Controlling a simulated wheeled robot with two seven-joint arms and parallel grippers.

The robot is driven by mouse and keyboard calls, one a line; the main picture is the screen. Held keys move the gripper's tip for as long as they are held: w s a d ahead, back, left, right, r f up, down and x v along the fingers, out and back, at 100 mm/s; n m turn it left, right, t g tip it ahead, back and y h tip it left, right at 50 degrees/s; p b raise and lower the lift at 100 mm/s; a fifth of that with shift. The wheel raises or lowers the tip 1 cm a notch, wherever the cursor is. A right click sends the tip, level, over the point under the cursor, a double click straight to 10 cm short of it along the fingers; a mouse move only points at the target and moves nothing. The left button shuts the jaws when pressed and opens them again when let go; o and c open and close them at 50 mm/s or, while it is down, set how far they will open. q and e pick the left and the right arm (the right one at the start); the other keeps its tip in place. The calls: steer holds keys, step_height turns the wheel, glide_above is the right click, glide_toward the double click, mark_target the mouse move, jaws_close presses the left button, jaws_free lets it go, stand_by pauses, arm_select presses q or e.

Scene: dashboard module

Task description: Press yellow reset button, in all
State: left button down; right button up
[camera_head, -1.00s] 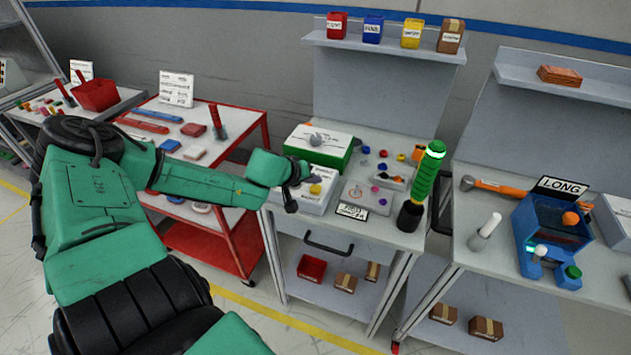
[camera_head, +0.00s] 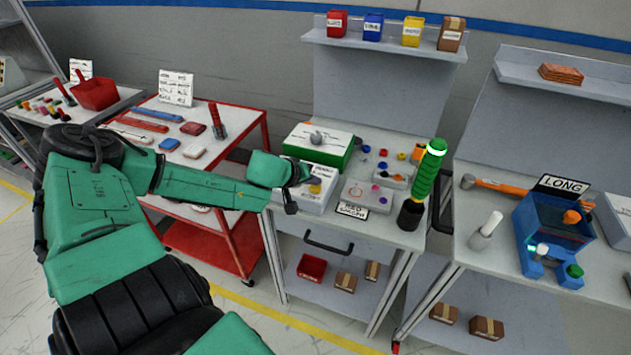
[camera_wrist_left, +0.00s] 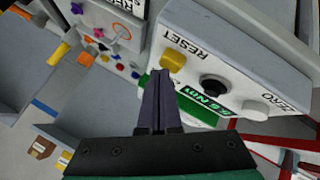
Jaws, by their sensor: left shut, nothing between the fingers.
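The yellow button (camera_wrist_left: 172,61) is beside the word RESET on a grey-white box (camera_wrist_left: 245,45) in the left wrist view. The box also has a black knob (camera_wrist_left: 213,87), a white knob (camera_wrist_left: 255,107) and a lit green display (camera_wrist_left: 202,106). My left gripper (camera_wrist_left: 160,76) is shut and empty, its tips right beside the yellow button; I cannot tell whether they touch it. In the head view, my left gripper (camera_head: 304,171) is over the box (camera_head: 318,203), and the yellow button (camera_head: 315,189) shows just below it. My right gripper is not in view.
A green-and-white box (camera_head: 320,146) stands behind on the same bench. A green light tower (camera_head: 429,175) and a small grey panel (camera_head: 366,195) with coloured buttons stand to the right. A red cart (camera_head: 237,243) is to the left.

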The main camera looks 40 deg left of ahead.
mark_target(314, 189)
arm_select(q)
steer(key=shift+f+b, duration=0.3)
steer(key=shift+f, duration=0.15)
steer(key=shift+r, duration=0.1)
stand_by(0.5)
steer(key=shift+r+p, duration=0.85)
steer(key=shift+p, duration=0.3)
step_height(314, 189, up, 5)
steer(key=p, duration=0.6)
steer(key=shift+r, duration=0.1)
